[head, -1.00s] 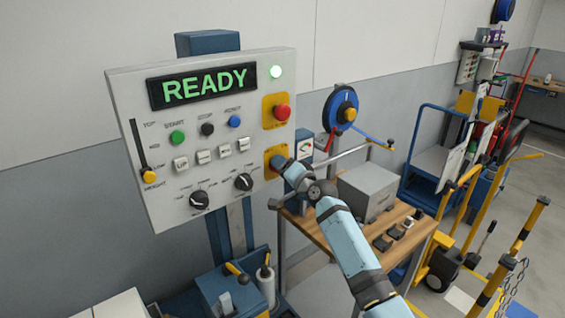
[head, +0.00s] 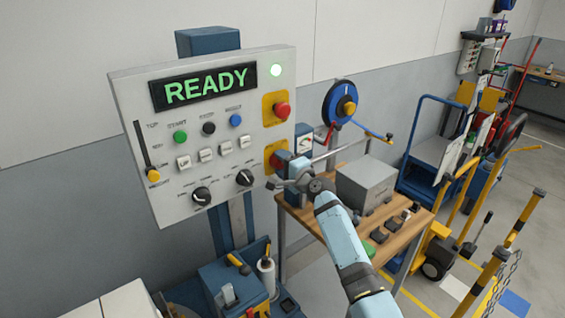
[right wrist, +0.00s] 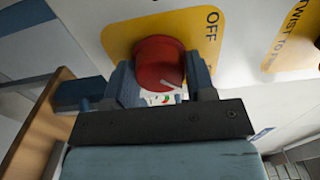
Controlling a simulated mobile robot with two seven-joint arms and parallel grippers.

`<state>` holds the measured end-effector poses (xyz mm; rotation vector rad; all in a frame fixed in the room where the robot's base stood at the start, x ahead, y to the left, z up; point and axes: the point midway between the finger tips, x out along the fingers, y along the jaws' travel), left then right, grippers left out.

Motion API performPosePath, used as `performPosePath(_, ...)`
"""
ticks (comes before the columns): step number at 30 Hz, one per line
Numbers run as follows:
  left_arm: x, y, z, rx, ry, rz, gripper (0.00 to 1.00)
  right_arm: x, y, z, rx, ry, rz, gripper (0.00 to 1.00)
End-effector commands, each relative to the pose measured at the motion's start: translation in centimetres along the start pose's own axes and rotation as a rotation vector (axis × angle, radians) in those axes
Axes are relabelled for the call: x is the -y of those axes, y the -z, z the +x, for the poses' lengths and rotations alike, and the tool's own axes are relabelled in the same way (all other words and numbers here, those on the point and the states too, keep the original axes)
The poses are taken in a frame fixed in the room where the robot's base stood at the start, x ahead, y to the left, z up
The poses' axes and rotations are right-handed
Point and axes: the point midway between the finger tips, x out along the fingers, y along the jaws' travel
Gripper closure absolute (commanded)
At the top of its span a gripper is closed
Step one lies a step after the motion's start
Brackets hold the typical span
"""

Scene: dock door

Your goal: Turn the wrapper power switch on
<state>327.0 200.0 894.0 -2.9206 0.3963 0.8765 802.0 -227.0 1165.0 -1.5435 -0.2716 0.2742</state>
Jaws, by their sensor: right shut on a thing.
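The wrapper power switch is a red knob (right wrist: 158,62) on a yellow plate (right wrist: 118,36) marked OFF, seen in the right wrist view. It has a pale line on its face. In the head view the red knob (head: 277,158) shows at the lower right of the control panel (head: 150,100), partly covered by my right gripper (head: 288,166). The fingers of the right gripper (right wrist: 162,86) are on either side of the knob and shut on it. My left gripper is not in view.
A red mushroom button (head: 281,110) on its own yellow plate sits just above the switch. Dials, small buttons and a slider are to the left. A wooden bench (head: 297,213) with a grey box (head: 366,188) stands right of the panel, below my arm.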

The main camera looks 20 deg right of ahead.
Motion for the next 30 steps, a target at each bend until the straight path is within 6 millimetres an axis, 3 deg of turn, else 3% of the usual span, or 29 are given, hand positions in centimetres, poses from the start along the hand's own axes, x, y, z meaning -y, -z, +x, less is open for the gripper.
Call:
performPosePath(11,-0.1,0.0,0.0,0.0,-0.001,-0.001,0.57,0.0,0.0,0.0,0.0,0.001,0.007,0.73)
performPosePath(12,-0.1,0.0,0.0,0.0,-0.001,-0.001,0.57,0.0,0.0,0.0,0.0,0.001,0.007,0.47)
performPosePath(15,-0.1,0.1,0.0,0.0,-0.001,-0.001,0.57,0.0,0.0,0.0,0.0,0.001,0.007,0.24)
performPosePath(25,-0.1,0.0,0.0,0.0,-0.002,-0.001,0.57,0.0,0.0,-0.2,0.0,0.0,0.005,0.24)
performPosePath(30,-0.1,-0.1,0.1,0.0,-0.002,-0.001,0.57,-0.2,0.0,-2.3,0.0,0.0,0.005,0.24)
